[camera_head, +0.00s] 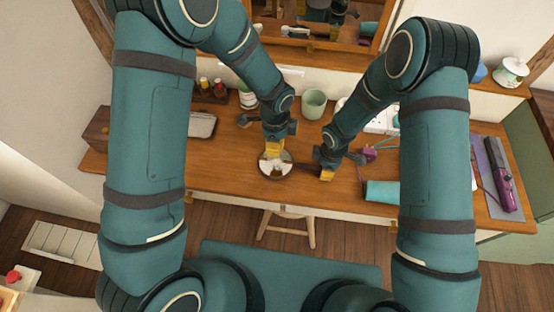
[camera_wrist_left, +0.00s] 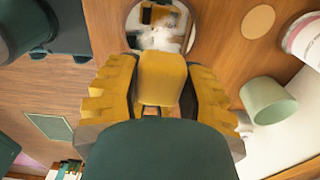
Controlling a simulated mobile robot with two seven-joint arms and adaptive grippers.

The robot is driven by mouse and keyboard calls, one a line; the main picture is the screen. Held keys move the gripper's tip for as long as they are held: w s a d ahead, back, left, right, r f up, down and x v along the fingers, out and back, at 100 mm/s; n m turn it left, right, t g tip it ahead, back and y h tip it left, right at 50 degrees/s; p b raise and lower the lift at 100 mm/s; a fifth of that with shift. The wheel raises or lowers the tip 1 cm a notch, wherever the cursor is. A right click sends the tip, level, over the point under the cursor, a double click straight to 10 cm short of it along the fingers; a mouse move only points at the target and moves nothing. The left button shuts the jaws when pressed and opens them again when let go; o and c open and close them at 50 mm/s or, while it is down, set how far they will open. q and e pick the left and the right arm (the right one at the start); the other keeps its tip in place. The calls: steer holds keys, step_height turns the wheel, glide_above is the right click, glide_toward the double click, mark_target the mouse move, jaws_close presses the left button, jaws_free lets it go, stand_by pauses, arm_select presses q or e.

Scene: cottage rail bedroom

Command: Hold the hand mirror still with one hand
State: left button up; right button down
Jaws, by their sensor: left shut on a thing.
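The hand mirror (camera_head: 264,171) lies on the wooden desk, its round face up and its dark handle (camera_head: 300,187) pointing right. My left gripper (camera_head: 274,150) is over the round face, shut on a white, cloth-like thing (camera_head: 277,165) against the glass. In the left wrist view the mirror (camera_wrist_left: 187,42) is just beyond my yellow fingers (camera_wrist_left: 160,70), with white (camera_wrist_left: 158,38) showing on its face; part of this may be reflection. My right gripper (camera_head: 326,174) is at the handle's end, pointing down. Whether its fingers close on the handle is too small to tell.
A green cup (camera_head: 314,103) and a white pot (camera_head: 247,97) stand behind the mirror. A teal cylinder (camera_head: 381,191) lies right of my right gripper, near a purple item (camera_head: 370,154). A framed mirror (camera_head: 318,35) stands at the back. A stool (camera_head: 290,228) is below the desk's front edge.

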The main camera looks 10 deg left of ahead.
mark_target(265, 161)
arm_select(q)
steer(key=a, duration=0.1)
steer(key=a+f, duration=0.1)
steer(key=a, duration=0.1)
steer(key=shift+s+a+f, duration=0.1)
steer(key=shift+s+a, duration=0.05)
steer(key=shift+a, duration=0.1)
steer(key=shift+f, duration=2.95)
steer(key=shift+f, duration=1.05)
